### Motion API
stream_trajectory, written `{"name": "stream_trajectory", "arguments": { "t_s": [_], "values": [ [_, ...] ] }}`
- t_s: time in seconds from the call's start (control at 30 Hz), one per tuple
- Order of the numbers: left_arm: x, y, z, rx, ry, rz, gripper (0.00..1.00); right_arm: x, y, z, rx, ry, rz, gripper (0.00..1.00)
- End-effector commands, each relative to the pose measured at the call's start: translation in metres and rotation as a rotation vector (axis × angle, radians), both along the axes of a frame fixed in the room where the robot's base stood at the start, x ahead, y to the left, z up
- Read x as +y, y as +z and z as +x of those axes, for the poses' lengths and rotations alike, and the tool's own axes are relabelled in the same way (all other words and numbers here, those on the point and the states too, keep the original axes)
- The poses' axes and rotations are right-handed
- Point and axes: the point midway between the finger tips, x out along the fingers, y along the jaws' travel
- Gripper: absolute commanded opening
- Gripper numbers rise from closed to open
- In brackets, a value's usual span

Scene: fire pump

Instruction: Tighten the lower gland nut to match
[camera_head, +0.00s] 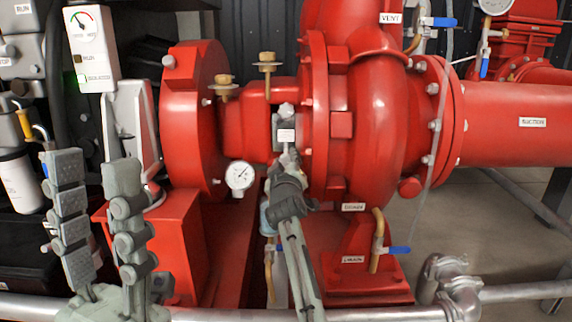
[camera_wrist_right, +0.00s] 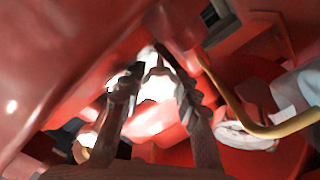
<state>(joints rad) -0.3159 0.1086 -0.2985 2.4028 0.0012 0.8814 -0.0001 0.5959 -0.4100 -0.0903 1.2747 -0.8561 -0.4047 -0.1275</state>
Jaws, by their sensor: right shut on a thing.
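The grey gland (camera_head: 284,130) with a small white label sits on the shaft, between the red bearing housing and the pump casing. The upper gland nut (camera_head: 286,109) is silvery and shows above the label. The lower gland nut (camera_head: 286,159) is just below it, mostly hidden by my right gripper (camera_head: 287,180), which reaches up from below. In the right wrist view my right gripper (camera_wrist_right: 157,86) has its fingers closed around a pale metal piece (camera_wrist_right: 155,90), apparently the lower nut. My left gripper (camera_head: 93,172) is open and empty at the lower left, its fingers apart.
A pressure gauge (camera_head: 240,175) hangs close to the left of my right gripper. A drain valve with a blue handle (camera_head: 397,250) stands at the lower right. A yellow pipe (camera_wrist_right: 235,108) passes near my right gripper. A grey pipe (camera_head: 515,292) crosses the front.

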Motion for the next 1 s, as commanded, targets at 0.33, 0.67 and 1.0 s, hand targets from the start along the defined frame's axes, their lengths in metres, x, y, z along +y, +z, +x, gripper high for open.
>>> {"name": "stream_trajectory", "arguments": {
  "t_s": [0.33, 0.67, 1.0],
  "values": [
    [-0.0004, 0.0009, 0.0007, -0.004, -0.001, 0.003, 0.40, -0.0010, 0.0014, 0.0005, -0.001, -0.002, 0.019, 0.02],
    [-0.0004, 0.0010, 0.0007, -0.003, -0.001, 0.003, 0.40, -0.0007, 0.0011, 0.0004, -0.001, -0.002, 0.018, 0.53],
    [-0.0002, 0.0001, 0.0005, -0.002, 0.000, 0.006, 0.40, -0.0004, -0.0005, -0.0032, 0.001, -0.001, 0.019, 0.53]
  ]
}}
